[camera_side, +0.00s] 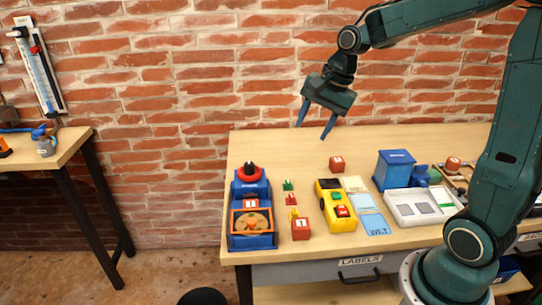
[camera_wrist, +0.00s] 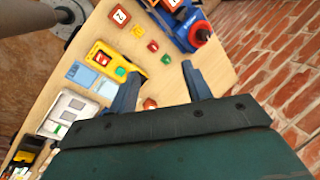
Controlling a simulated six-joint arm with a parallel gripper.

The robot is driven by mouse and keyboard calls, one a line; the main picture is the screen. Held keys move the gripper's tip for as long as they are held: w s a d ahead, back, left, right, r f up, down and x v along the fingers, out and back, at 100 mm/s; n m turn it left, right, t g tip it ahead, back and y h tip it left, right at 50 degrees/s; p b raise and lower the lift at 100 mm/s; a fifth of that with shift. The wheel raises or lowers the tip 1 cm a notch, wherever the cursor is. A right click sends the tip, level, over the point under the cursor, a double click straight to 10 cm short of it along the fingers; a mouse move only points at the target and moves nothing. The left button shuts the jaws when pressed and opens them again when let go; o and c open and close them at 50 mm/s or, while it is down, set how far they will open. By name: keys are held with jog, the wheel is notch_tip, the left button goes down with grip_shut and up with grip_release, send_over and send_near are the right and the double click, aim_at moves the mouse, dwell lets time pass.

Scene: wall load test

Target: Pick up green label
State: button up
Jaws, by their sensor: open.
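A small green label (camera_side: 287,185) lies on the wooden table, just behind a similar red piece (camera_side: 290,199). In the wrist view, the green label (camera_wrist: 165,59) shows just beyond the gap between my fingers, with the red piece (camera_wrist: 153,46) close beside it. Another small green piece (camera_side: 335,195) sits on the yellow device (camera_side: 340,220); I cannot tell whether it is a label. My gripper (camera_side: 313,131) is open and empty, high above the back of the table. In the wrist view, its two fingers (camera_wrist: 160,72) are spread apart.
A blue machine (camera_side: 251,240) stands left of the small pieces. Red blocks (camera_side: 301,229) (camera_side: 336,163) stand near them. A blue box (camera_side: 394,170) and white tray (camera_side: 403,211) are to the right. The back left of the table is clear, before a brick wall.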

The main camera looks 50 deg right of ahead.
jog(key=w+d+f+m+y, duration=0.1)
jog(key=w+d+f+m, duration=0.5)
jog(key=d+f, duration=0.1)
jog(key=m+y, duration=0.1)
jog(key=m, duration=0.5)
send_near(289, 181)
jog(key=shift+x, duration=1.8)
jog(key=shift+w+d+f, duration=0.1)
jog(key=shift+w, duration=0.05)
jog(key=shift+x, duration=2.5)
jog(key=c, duration=1.1)
